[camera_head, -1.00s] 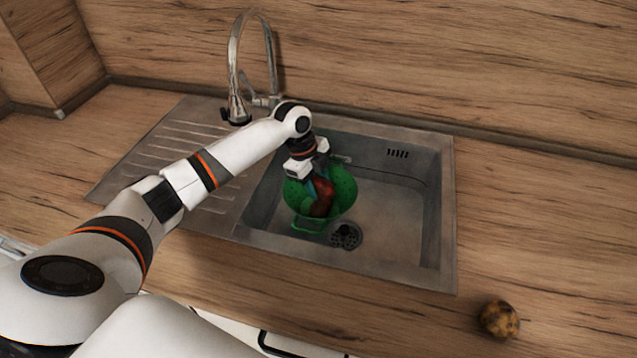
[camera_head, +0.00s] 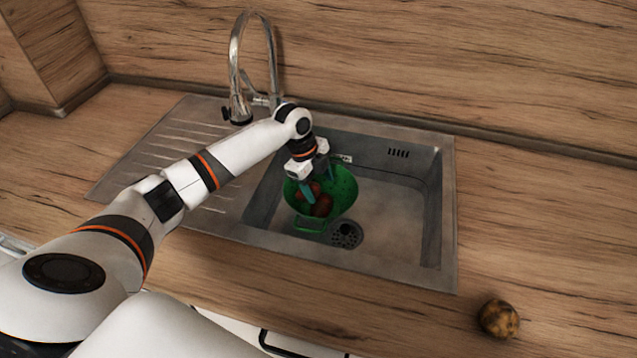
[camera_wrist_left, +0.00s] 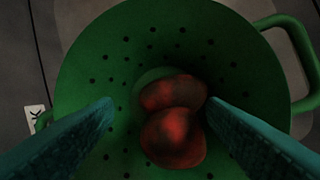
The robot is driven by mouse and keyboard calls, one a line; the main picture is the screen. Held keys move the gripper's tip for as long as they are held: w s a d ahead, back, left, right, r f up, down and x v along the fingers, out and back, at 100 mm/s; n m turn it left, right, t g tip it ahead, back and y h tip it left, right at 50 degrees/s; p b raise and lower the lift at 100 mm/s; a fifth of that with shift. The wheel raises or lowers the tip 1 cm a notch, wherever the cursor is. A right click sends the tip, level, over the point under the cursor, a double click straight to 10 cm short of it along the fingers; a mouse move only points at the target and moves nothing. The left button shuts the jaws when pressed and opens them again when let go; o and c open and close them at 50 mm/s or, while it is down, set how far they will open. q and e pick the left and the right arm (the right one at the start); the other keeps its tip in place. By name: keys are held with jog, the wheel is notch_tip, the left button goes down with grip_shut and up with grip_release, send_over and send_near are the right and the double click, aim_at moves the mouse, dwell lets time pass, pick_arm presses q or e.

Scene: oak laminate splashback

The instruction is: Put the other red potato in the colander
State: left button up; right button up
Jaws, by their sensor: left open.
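The green colander (camera_head: 343,187) stands in the left part of the sink basin. Two dark red potatoes lie in it, one nearer the front (camera_head: 322,205) and one partly behind a finger (camera_head: 313,189). In the left wrist view the colander (camera_wrist_left: 95,60) fills most of the picture, with one potato (camera_wrist_left: 172,92) and the other potato (camera_wrist_left: 173,138) touching near its middle. My left gripper (camera_head: 316,186) is open, its teal fingers reaching into the colander on either side of the potatoes. In the wrist view the right fingertip is close to the potatoes. My right gripper is out of view.
The steel sink (camera_head: 395,215) has free basin floor right of the colander. A tall chrome tap (camera_head: 238,80) rises behind it, and a ribbed drainboard (camera_head: 165,160) lies left. A brown-yellow potato (camera_head: 499,318) sits on the wooden counter at the front right.

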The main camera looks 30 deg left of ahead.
pick_arm(q)
jog(key=p+v, duration=1)
jog(key=v, duration=0.2)
jog(key=shift+p, duration=0.35)
